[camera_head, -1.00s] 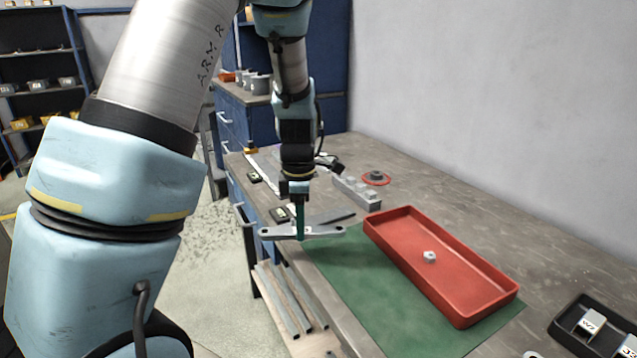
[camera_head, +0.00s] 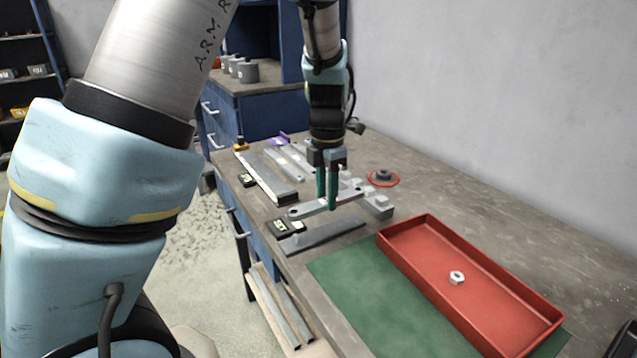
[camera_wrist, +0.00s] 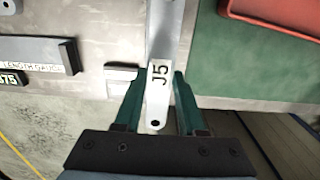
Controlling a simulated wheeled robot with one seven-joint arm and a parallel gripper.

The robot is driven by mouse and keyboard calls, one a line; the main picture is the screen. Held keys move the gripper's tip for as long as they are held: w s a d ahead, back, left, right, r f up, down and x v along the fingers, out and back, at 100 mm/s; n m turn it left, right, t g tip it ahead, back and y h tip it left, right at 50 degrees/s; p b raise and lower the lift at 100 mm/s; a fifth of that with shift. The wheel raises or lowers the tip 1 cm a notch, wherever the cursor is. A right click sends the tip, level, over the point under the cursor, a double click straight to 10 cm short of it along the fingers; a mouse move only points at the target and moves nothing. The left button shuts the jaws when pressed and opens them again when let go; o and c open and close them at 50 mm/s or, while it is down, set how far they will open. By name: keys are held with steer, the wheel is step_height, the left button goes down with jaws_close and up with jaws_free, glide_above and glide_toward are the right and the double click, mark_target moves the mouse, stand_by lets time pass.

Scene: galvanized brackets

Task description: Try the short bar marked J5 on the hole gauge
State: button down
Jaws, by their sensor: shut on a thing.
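My gripper (camera_head: 327,208) is shut on a short light-grey bar (camera_head: 305,209), gripping its sides between two green fingers. In the wrist view the bar (camera_wrist: 158,82) is marked J5 and has a dark hole near its lower end. I cannot tell whether bar and block touch.
A red tray (camera_head: 411,268) with a light nut (camera_head: 457,278) stands on a green mat (camera_head: 345,290). A dark flat bar (camera_head: 325,236) lies in front of my gripper. A length gauge (camera_wrist: 30,54) shows in the wrist view. A round grey part (camera_head: 383,175) sits in a red ring behind.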

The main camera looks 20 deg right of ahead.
mark_target(326, 199)
steer(key=shift+w+f, duration=0.1)
steer(key=shift+w, duration=0.15)
steer(key=shift+f+b, duration=2.1)
steer(key=shift+b, duration=0.45)
steer(key=shift+p, duration=0.5)
steer(key=shift+f+b, duration=0.7)
steer(key=shift+f, duration=0.75)
steer(key=shift+r, duration=0.1)
stand_by(0.7)
steer(key=shift+r+p, duration=1.95)
steer(key=shift+p, duration=0.5)
steer(key=shift+f, duration=0.2)
